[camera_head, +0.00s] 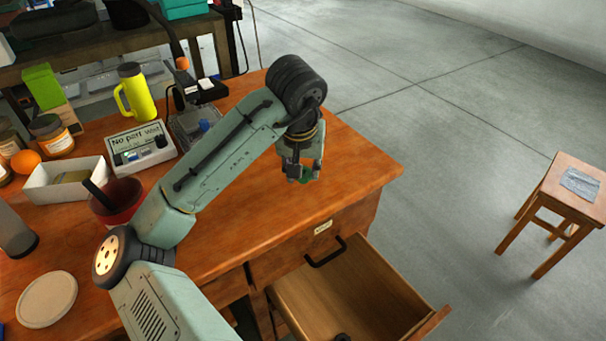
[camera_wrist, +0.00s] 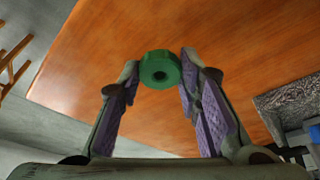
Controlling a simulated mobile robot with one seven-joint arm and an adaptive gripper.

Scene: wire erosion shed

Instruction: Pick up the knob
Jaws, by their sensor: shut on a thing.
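The knob (camera_wrist: 160,64) is a short green round piece with a dark hole in its middle. It sits between the two fingertips of my gripper (camera_wrist: 160,75), which is shut on it. The fingers have purple pads and the knob is at their very ends. In the head view my gripper (camera_head: 304,176) points down over the right part of the wooden desk (camera_head: 345,185), and a bit of green shows between its fingers. I cannot tell whether the knob touches the desk top.
An open wooden drawer (camera_head: 345,295) juts from the desk front below my gripper. A red bowl (camera_head: 122,200), white tray (camera_head: 62,192), labelled box (camera_head: 140,148) and yellow mug (camera_head: 136,92) stand on the left. A stool (camera_head: 570,195) stands at right. The desk's right end is clear.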

